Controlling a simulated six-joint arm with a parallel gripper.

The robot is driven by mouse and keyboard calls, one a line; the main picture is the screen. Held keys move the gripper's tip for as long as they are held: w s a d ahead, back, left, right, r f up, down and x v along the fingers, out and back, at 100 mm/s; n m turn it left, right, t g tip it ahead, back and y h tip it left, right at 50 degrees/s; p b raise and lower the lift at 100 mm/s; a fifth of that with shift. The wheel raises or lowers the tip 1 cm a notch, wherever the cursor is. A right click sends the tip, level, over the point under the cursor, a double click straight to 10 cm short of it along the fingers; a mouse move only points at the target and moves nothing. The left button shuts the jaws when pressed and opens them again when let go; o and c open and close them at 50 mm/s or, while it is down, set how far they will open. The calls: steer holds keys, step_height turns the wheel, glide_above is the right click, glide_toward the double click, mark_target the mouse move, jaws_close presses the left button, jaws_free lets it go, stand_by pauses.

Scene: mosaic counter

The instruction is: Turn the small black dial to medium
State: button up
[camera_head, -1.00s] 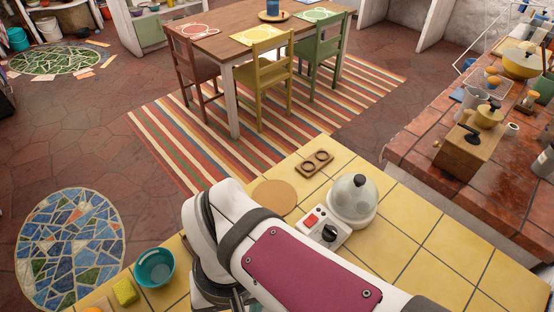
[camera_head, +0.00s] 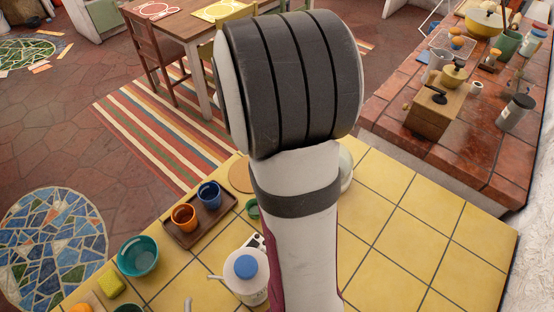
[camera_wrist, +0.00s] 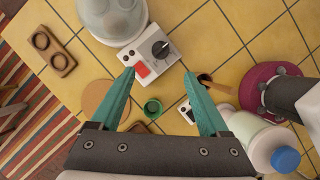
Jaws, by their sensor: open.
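In the wrist view a black dial (camera_wrist: 161,48) with a pale pointer line sits on a white control panel (camera_wrist: 165,58). A red switch (camera_wrist: 141,69) is beside it. The panel adjoins a rounded appliance with a clear dome (camera_wrist: 112,15). My gripper (camera_wrist: 159,73) has two teal fingers spread wide, with nothing between the tips. The dial appears just beyond the fingertips, between their lines; the height gap is unclear. In the head view my arm hides this dial and panel. Another small white panel (camera_wrist: 187,110) with dark parts lies near the right finger, partly hidden.
A green cup (camera_wrist: 152,106) shows between the fingers. A white jar with a blue lid (camera_head: 245,267) stands close to my arm. A tray (camera_head: 198,218) holds an orange cup (camera_head: 184,217) and a blue cup (camera_head: 209,195). The yellow tiled counter (camera_head: 420,235) is clear at right.

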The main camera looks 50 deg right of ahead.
steer(key=x, duration=1.3)
steer(key=shift+f, duration=0.15)
jaws_close()
